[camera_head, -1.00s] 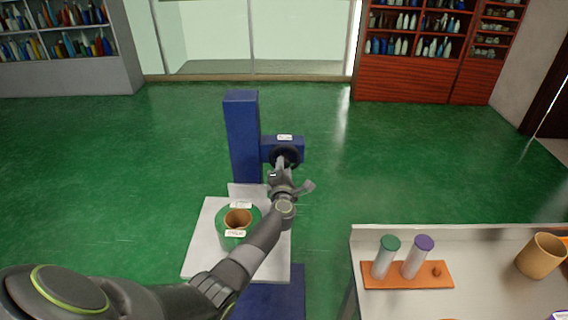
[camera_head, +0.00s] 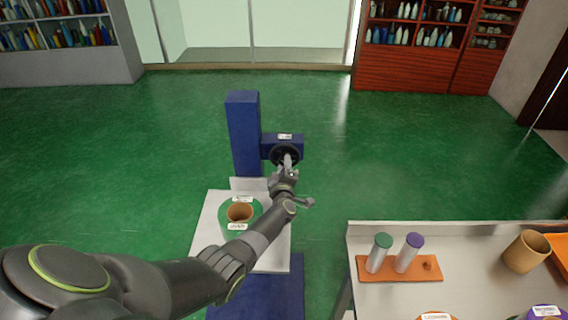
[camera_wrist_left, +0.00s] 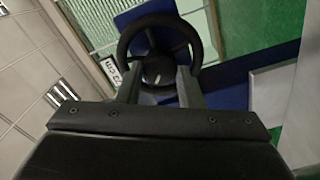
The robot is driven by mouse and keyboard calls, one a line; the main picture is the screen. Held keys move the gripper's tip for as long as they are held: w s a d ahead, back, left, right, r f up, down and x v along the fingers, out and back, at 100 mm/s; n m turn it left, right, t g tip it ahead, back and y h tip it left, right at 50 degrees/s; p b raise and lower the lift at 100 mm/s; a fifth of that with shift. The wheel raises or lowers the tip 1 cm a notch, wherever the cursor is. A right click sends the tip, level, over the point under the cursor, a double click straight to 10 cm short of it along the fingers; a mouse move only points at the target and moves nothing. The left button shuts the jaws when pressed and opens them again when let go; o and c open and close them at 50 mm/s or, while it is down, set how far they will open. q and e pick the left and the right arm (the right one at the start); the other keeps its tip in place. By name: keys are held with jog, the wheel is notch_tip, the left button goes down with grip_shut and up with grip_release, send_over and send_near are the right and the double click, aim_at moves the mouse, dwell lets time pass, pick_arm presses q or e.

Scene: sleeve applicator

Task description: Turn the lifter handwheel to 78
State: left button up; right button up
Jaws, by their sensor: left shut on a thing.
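The black lifter handwheel (camera_head: 279,152) is on the front of the blue lifter box (camera_head: 296,149), beside the blue column (camera_head: 243,135). My left gripper (camera_head: 287,163) reaches it from the front and is shut on it. In the left wrist view the wheel's ring (camera_wrist_left: 160,19) and hub show, with my two fingers (camera_wrist_left: 158,82) at the hub's sides. A small white label (camera_wrist_left: 109,72) beside the wheel seems to read 73 cm, tilted and hard to make out. My right gripper is not in view.
A table (camera_head: 470,237) at right holds an orange rack (camera_head: 400,275) with two capped tubes and a tan cup (camera_head: 526,252). Green floor is clear around the machine.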

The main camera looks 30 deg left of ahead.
pick_arm(q)
jog(key=n+p, duration=0.3)
jog(key=n, duration=2.6)
jog(key=shift+f+p, duration=0.1)
jog(key=shift+p, duration=0.25)
dwell(0.9)
dwell(0.3)
jog(key=o, duration=1)
jog(key=shift+c, duration=0.2)
